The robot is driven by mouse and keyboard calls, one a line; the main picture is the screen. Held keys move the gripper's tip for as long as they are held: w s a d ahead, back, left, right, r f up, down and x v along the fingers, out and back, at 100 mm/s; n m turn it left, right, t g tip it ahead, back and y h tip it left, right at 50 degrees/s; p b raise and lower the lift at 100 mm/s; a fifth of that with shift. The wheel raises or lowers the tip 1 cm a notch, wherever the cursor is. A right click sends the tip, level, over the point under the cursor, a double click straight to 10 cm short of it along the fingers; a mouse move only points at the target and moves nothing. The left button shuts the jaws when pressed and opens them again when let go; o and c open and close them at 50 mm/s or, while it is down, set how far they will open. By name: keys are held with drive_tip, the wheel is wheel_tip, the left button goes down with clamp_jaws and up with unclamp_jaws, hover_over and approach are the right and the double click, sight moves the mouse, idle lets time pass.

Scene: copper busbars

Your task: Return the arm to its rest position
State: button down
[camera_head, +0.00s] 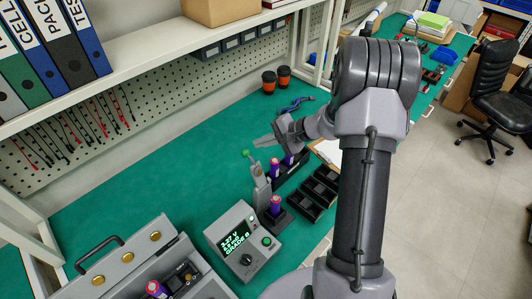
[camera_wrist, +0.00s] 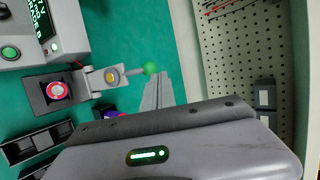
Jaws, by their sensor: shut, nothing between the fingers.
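My arm reaches over the green bench mat (camera_head: 130,190) in the head view. My gripper (camera_head: 264,141) is at its end, above the mat and just behind the green-knobbed clamp. In the wrist view my gripper (camera_wrist: 158,92) points over bare mat beside the green knob (camera_wrist: 150,68). Its fingers are together with nothing between them. The clamp fixture (camera_head: 260,183) has its lever raised. A purple cell (camera_head: 275,205) stands in the fixture base; its round top shows in the wrist view (camera_wrist: 58,91).
A grey tester (camera_head: 243,243) with a lit screen stands near the fixture. Black trays (camera_head: 318,190) lie to the right, one row holding purple cells. An open grey case (camera_head: 150,265) is at front left. Two cups (camera_head: 276,79) stand at the back. A shelf (camera_head: 150,45) overhangs the mat.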

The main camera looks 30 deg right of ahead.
drive_tip(key=w+r+v, duration=0.1)
drive_tip(key=v, duration=0.8)
drive_tip(key=s+a+r+n+g+h+b, duration=0.15)
drive_tip(key=s+a+b, duration=0.3)
drive_tip(key=a, duration=0.45)
drive_tip(key=s+a+r+n+g+b, duration=0.25)
drive_tip(key=s+a, duration=0.25)
drive_tip(key=a, duration=0.3)
drive_tip(key=s+a+f+n+t+h+b, duration=0.1)
drive_tip(key=s+a+n+b, duration=0.1)
drive_tip(key=s, duration=0.5)
drive_tip(key=s+a+f+n+h+b, duration=0.2)
drive_tip(key=s+a+b, duration=0.1)
drive_tip(key=s, duration=0.5)
drive_tip(key=shift+a+f+t+b, duration=0.2)
drive_tip(key=shift+a+t+b, duration=0.2)
drive_tip(key=shift+b, duration=0.3)
drive_tip(key=shift+s+h, duration=0.1)
drive_tip(key=shift+h, duration=0.15)
